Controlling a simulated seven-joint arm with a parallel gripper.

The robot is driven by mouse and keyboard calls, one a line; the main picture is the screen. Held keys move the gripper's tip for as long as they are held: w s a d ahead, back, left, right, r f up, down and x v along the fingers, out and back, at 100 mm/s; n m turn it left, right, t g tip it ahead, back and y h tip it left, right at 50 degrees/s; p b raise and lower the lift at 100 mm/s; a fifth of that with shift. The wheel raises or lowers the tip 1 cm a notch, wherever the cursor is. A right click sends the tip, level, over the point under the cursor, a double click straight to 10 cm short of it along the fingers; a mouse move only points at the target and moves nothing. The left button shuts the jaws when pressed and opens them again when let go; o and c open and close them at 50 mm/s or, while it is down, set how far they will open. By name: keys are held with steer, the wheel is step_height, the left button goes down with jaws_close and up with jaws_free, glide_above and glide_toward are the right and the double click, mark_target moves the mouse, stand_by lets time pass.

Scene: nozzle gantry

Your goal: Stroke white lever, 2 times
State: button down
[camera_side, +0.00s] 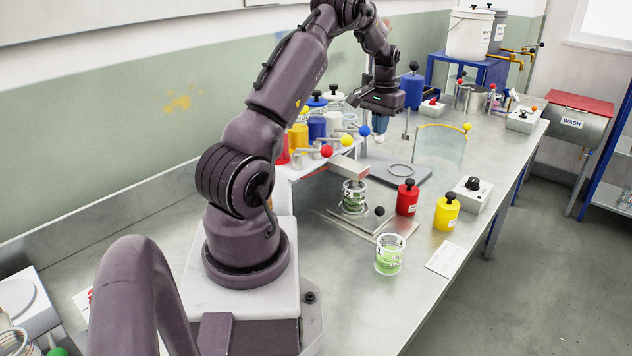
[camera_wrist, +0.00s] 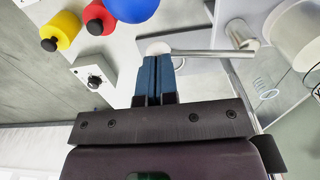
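The white lever has a round white knob (camera_wrist: 158,49) on a metal arm (camera_wrist: 205,53) that runs to the right in the wrist view. In the side view the white knob (camera_side: 379,139) shows just below my fingers. My gripper (camera_wrist: 158,58) has two blue fingers pressed together with nothing visible between them. It also shows in the side view (camera_side: 380,130), pointing down above the knob. The fingertips overlap the knob's edge in the wrist view; I cannot tell whether they touch it.
Blue (camera_side: 364,131), yellow (camera_side: 347,140) and red (camera_side: 327,151) lever knobs stand in a row beside the white one. A beaker (camera_side: 354,198) sits under a nozzle. Another green-filled beaker (camera_side: 389,256), a red canister (camera_side: 407,198) and a yellow canister (camera_side: 446,213) stand in front.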

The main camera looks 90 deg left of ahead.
steer(key=shift+f, duration=0.1)
steer(key=shift+r, duration=3.4)
steer(key=shift+r, duration=2.5)
